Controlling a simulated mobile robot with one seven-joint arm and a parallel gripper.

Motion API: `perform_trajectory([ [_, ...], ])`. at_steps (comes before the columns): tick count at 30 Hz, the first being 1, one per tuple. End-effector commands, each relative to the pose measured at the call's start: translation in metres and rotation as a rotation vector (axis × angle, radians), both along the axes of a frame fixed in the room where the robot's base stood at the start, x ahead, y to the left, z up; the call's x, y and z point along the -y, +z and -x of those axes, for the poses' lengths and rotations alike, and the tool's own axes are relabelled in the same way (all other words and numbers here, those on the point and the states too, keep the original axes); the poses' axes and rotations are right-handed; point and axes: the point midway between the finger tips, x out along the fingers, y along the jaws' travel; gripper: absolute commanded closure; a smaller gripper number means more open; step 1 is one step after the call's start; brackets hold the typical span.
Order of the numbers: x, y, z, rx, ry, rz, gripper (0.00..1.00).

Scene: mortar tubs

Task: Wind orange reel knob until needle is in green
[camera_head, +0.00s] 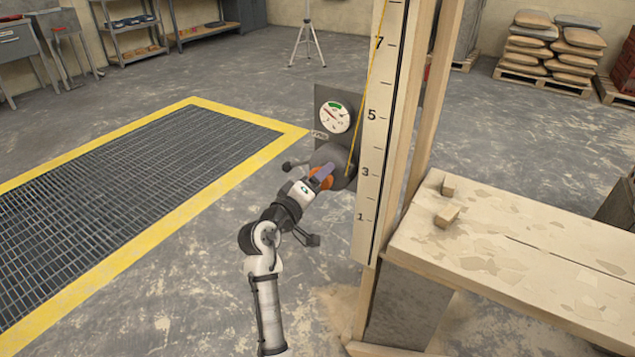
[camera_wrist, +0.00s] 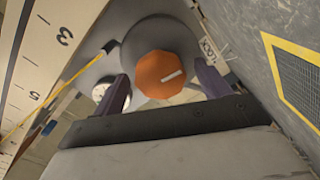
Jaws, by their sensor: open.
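The orange reel knob (camera_wrist: 153,72) is faceted, with a pale mark on its face. It sits on a grey round reel (camera_wrist: 172,33). My gripper (camera_wrist: 164,80) is open, with one purple finger on each side of the knob; I cannot tell whether they touch it. In the head view my gripper (camera_head: 322,173) is at the reel and partly hides the knob (camera_head: 327,183). The white round gauge (camera_head: 336,117) on a grey plate above has a green band at its top. Its thin reddish needle appears below the green, too small to read exactly.
A tall numbered scale board (camera_head: 383,120) with a yellow line stands just right of the reel. A wooden bench (camera_head: 510,255) with small blocks is at right. A yellow-edged floor grating (camera_head: 130,180) lies left. Short dark handles stick out near the reel.

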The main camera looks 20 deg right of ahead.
Motion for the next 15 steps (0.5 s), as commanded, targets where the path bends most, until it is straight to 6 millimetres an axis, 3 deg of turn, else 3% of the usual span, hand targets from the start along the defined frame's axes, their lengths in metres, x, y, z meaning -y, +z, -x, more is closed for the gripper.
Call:
perform_trajectory([
  [5,-0.018,0.000,0.012,0.000,0.004,0.000,0.24],
  [15,-0.078,-0.001,0.060,-0.001,0.004,0.000,0.24],
])
